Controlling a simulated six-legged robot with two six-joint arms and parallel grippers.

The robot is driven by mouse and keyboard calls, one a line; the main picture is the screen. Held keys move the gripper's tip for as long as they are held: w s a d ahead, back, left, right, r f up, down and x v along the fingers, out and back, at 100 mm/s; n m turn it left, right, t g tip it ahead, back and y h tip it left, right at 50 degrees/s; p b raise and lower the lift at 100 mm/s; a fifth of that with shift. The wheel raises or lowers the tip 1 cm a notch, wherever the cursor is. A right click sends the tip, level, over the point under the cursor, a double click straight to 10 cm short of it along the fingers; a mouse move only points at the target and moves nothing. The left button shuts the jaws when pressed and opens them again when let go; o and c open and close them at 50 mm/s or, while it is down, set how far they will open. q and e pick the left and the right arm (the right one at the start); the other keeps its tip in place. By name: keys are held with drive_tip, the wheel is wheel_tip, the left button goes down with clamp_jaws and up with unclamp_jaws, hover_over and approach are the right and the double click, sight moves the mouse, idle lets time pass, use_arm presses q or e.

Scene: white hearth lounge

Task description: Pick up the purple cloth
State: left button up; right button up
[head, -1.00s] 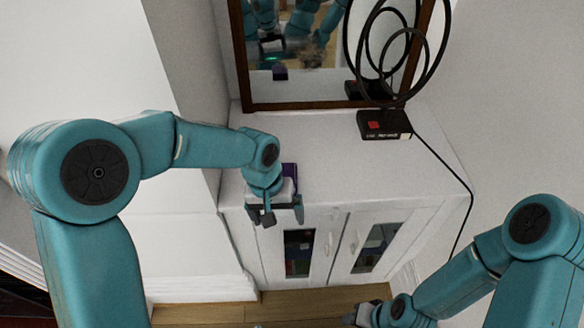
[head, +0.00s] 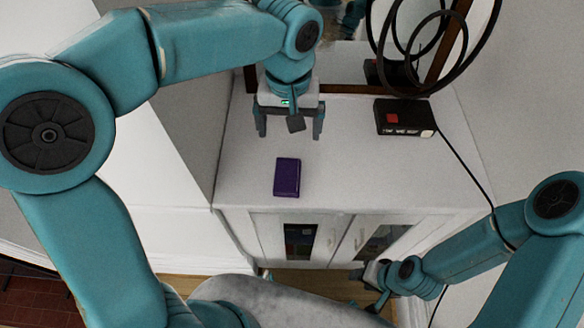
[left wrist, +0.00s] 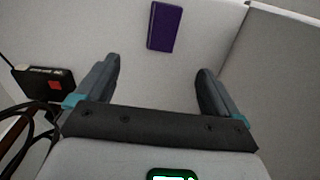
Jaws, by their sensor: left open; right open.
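The purple cloth (head: 287,177) is a small folded rectangle lying flat on the white cabinet top (head: 350,170), near its front edge. It also shows in the left wrist view (left wrist: 164,27), beyond the fingertips and roughly between them. My left gripper (head: 290,134) is open and empty above the cabinet top, behind the cloth and apart from it. Its two fingers also show in the left wrist view (left wrist: 158,75). My right gripper (head: 373,290) is low in front of the cabinet, far from the cloth; it is open, with nothing seen in it.
A black box with a red square (head: 404,117) and a looped black cable sculpture (head: 420,40) stand at the back right. A cord runs along the right side. A brown-framed mirror (head: 345,75) stands behind. Cabinet doors (head: 300,240) face the front. The cabinet top around the cloth is clear.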

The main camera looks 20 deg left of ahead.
use_arm(q)
hover_over(288, 175)
wheel_tip(288, 175, down, 10)
drive_tip(key=shift+w+d+f, duration=0.1)
drive_tip(key=shift+w, duration=0.05)
drive_tip(key=shift+f, duration=0.55)
drive_tip(key=f, duration=0.5)
drive_tip(key=shift+a, duration=0.2)
drive_tip(key=c, duration=1.1)
